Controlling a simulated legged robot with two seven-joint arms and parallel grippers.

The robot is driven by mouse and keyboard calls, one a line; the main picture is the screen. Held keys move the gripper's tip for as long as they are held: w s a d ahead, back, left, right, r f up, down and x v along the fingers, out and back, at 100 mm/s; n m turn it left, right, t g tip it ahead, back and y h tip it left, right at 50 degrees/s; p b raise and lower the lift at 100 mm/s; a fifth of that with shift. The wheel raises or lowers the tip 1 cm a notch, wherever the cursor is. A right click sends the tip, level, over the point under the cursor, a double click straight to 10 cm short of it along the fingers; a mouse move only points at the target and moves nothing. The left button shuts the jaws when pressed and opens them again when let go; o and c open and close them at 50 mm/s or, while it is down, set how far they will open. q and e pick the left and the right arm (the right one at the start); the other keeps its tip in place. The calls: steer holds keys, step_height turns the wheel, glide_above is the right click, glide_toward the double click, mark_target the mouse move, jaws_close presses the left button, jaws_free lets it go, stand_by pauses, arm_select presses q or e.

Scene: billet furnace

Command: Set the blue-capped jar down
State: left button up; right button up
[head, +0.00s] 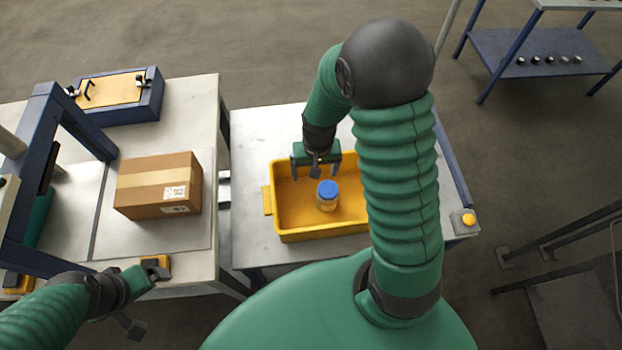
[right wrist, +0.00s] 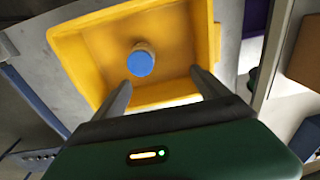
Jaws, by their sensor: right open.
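The blue-capped jar (head: 327,195) stands upright on the floor of the yellow tray, with clear or pale sides under its blue lid. It also shows in the right wrist view (right wrist: 141,61). The yellow tray (head: 283,236) sits on the grey table. My right gripper (head: 315,172) is open and empty above the tray's far side, apart from the jar; its two fingers show in the right wrist view (right wrist: 160,92) with nothing between them. My left gripper (head: 150,272) is over the near edge of the left table, and its jaws are too small and angled to read.
A cardboard box (head: 158,186) lies on the left table (head: 208,100), with a blue fixture (head: 115,97) behind it and a blue frame (head: 75,125) at left. A yellow button box (head: 465,220) is at the right table's corner. A gap separates the tables.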

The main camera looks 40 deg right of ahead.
arm_select(q)
steer(key=f+b, duration=0.3)
steer(key=shift+s+a+f, duration=0.1)
steer(key=shift+s+a, duration=0.1)
steer(key=shift+a, duration=0.15)
arm_select(e)
steer(key=s+a+r+n+t, duration=0.1)
steer(key=s+a+r+n, duration=0.4)
steer(key=a, duration=0.4)
steer(key=shift+s+a+r+n+t, duration=0.2)
steer(key=shift+n+t, duration=0.1)
steer(key=shift+t, duration=0.1)
arm_select(q)
steer(key=shift+d, duration=0.25)
arm_select(e)
steer(key=shift+d, duration=0.25)
